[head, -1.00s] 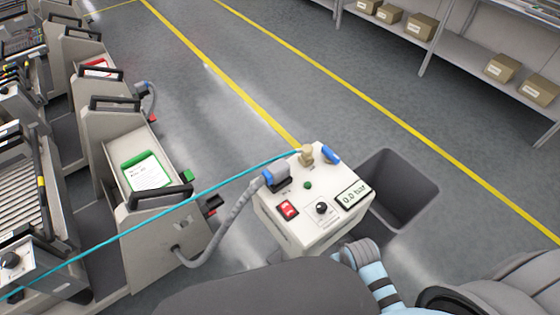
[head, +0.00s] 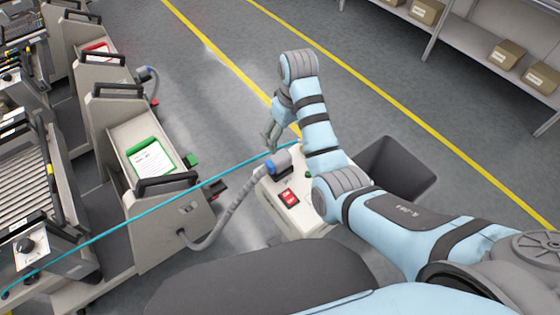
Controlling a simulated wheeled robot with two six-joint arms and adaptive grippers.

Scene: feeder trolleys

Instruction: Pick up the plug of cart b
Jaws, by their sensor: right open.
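A plug (head: 281,159) with a grey and blue body sits at the left edge of the white control box (head: 276,205). Its grey corrugated cable (head: 226,215) runs to the nearest cart (head: 165,232), which carries a green-framed sheet. I cannot read a letter on that cart. My right gripper (head: 270,138) is open and empty. It appears just beyond the plug in the picture and apart from it, though its height is hard to judge. My right forearm hides much of the box's right side, including its display. My left gripper is out of view.
A thin cyan hose (head: 110,226) crosses from lower left to the box. More carts (head: 115,108) stand in a row at left, one with another cable plug. A dark bin (head: 402,170) is right of the box. Shelves with cartons (head: 505,54) stand at upper right. The floor beyond is clear.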

